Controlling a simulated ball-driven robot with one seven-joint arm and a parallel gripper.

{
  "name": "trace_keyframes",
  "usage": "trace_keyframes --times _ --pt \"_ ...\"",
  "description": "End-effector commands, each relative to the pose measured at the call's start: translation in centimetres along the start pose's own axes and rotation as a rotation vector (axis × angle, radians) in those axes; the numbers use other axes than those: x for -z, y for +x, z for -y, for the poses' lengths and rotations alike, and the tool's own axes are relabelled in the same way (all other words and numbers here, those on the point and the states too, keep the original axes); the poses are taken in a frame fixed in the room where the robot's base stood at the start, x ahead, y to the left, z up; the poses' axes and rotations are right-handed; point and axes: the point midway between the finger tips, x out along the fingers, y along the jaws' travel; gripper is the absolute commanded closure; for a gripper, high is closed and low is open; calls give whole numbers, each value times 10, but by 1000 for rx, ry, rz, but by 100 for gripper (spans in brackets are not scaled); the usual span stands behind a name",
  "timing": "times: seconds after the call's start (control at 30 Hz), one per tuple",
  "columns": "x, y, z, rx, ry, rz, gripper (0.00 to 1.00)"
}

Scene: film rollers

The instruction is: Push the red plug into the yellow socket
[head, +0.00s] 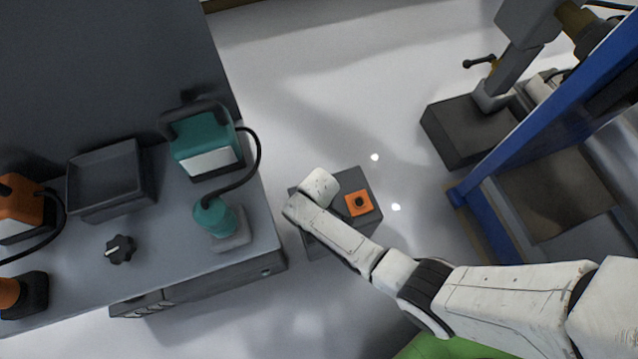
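My arm reaches in from the lower right, and its white end, my gripper (318,187), is over a low grey box on the floor, right of the bench. No fingers show, so its opening and anything held are hidden. An orange square plate (359,202) with a dark round hole sits on the box's top, just right of the arm's end. It looks orange rather than yellow. I see no clearly red plug. At the far left is an orange plug-like part (8,293) in a black base, partly cut off by the picture edge.
The grey bench (165,265) holds a teal unit (203,143) cabled to a teal plug-like part (213,217), an orange unit (20,208), a dark tray (105,182) and a black knob (121,249). A blue frame (530,115) and grey machine (465,130) stand right. Floor between is clear.

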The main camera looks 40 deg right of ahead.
Motion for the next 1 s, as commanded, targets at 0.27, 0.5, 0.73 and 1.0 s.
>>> trace_keyframes --times 0.27,0.5,0.73,1.0 --pt "0 7 0 0 0 -1 100" --pt "-1 14 1 1 0 0 100" --pt "-3 21 2 3 1 2 100" --pt "-5 29 2 6 3 4 100"
